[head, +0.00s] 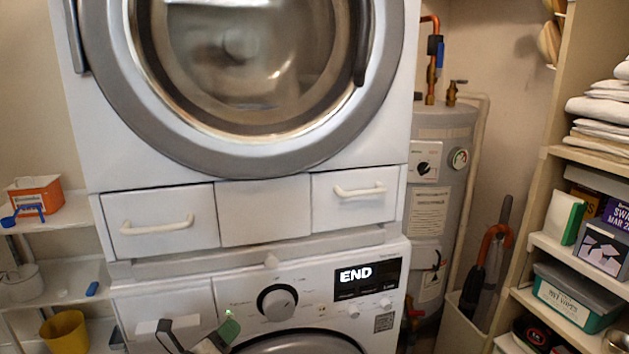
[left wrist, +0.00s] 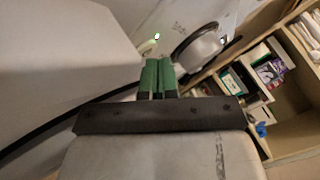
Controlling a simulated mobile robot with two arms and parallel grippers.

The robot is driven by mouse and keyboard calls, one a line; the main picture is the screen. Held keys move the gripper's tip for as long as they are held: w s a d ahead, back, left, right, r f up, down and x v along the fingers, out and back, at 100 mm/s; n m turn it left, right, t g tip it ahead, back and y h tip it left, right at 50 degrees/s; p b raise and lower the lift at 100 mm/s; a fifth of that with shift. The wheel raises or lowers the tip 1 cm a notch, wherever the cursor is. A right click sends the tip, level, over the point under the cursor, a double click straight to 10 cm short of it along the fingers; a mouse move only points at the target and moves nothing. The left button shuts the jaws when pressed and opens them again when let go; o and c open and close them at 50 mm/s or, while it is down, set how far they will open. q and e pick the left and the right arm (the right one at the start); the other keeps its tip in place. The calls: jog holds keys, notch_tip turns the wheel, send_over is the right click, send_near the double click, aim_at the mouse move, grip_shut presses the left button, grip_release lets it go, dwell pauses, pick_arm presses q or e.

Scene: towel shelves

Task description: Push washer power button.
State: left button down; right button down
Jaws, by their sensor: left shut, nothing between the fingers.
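The white washer (head: 330,275) is the lower machine. Its panel has a large round dial (head: 277,302), a black display (head: 367,278) reading END and several small round buttons. A small green light (head: 228,312) glows on the panel left of the dial, right by my fingertips; I cannot tell whether they touch it. My left gripper (head: 229,329) is shut and empty, its green tips at the panel's lower left. In the left wrist view the two green fingers (left wrist: 158,76) are together, pointing toward the washer front. My right gripper is not in view.
The dryer (head: 150,160) with its round door sits above, with two handled drawers under it. A water heater (head: 440,170) stands right, beside umbrellas (head: 487,265) and a shelf of towels (head: 600,105) and boxes. Left shelves hold an orange box (head: 36,194) and yellow cup (head: 66,332).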

pick_arm(q)
jog(key=shift+w, duration=0.1)
dwell(0.3)
jog(key=shift+s+d, duration=0.15)
jog(key=shift+s, duration=0.45)
jog(key=shift+s, duration=0.1)
jog(key=s, duration=0.2)
jog(key=s+d+p, duration=0.1)
jog(key=s+p, duration=0.1)
jog(key=s, duration=0.1)
jog(key=shift+s+d, duration=0.3)
jog(key=shift+d, duration=0.05)
